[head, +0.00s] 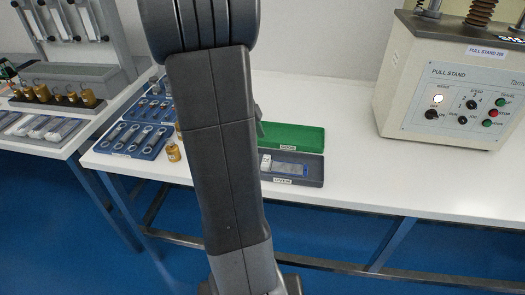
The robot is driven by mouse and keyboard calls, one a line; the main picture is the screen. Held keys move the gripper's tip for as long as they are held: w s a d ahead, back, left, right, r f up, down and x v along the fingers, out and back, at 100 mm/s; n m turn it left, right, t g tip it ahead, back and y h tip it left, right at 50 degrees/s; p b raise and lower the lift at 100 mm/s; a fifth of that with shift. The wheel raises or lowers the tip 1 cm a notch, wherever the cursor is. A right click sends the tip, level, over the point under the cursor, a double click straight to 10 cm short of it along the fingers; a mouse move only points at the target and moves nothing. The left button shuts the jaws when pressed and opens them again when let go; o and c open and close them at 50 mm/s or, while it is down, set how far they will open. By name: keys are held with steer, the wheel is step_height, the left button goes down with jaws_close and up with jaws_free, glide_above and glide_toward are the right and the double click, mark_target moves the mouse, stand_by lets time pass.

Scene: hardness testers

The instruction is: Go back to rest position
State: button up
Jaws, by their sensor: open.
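My own dark grey arm rises through the middle of the head view, from the bottom edge to a thick rounded joint at the top. My gripper does not show clearly; the arm hides whatever is behind it. A small grey piece shows at the arm's right edge above the green tray, and I cannot tell what it is.
The white table (345,179) holds a green tray (297,136), a grey case (312,169), blue trays of metal parts (133,140) and a brass cylinder (173,152). A pull stand machine (455,80) stands right. The table's middle right is clear. Another bench (60,147) is left.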

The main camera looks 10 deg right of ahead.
mark_target(266, 160)
steer(key=v, duration=0.6)
steer(key=shift+a+r+p, duration=0.2)
steer(key=shift+r+p, duration=0.1)
steer(key=shift+r, duration=0.1)
steer(key=shift+f, duration=0.1)
steer(key=b+x, duration=0.1)
steer(key=x, duration=1.3)
steer(key=shift+d+b, duration=0.1)
steer(key=shift+b, duration=0.3)
steer(key=shift+r, duration=0.3)
